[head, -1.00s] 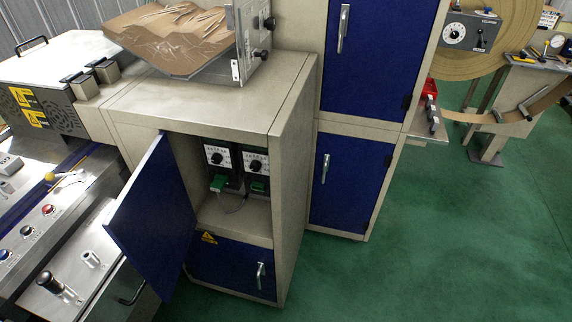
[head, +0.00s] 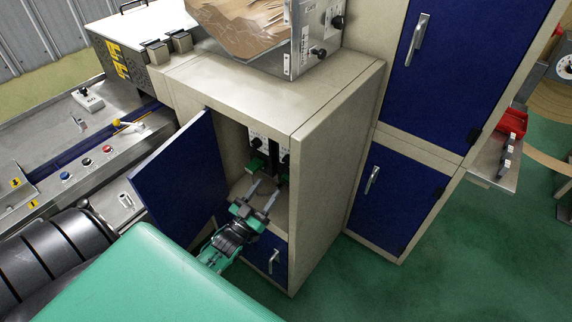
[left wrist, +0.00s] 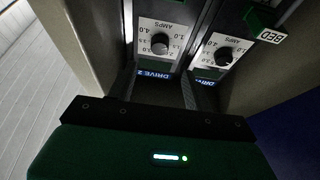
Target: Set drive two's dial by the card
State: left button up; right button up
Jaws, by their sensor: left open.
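Two drives stand side by side in the open cabinet. Drive 2 (left wrist: 155,72) has a white face and a black dial (left wrist: 160,43) in the left wrist view, which looks upside down; the dial's exact setting is unclear. The neighbouring drive's dial (left wrist: 223,56) is beside it. In the head view drive 2's face (head: 285,156) is the right one, partly hidden by the cabinet side. My left gripper (head: 263,192) is open and empty at the cabinet opening, below and in front of the drives, apart from the dial. I cannot make out a card. My right gripper is not in view.
The blue cabinet door (head: 180,175) stands open to the left of my left arm. The cabinet's side wall (head: 335,165) bounds the right. A green plug (head: 258,166) sits below the left drive, with a tag reading BED (left wrist: 271,37). A lower blue door is shut.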

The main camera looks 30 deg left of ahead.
aim_at(286, 163)
pick_arm(q)
jog(key=p+x, duration=0.2)
jog(key=x, duration=0.7)
jog(key=shift+w+d, duration=0.1)
jog(key=shift+w, duration=0.05)
jog(key=shift+f, duration=0.1)
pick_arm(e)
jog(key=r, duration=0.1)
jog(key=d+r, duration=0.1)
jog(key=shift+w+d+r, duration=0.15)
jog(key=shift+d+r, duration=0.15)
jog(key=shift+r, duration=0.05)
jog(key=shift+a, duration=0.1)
pick_arm(q)
jog(key=c, duration=1)
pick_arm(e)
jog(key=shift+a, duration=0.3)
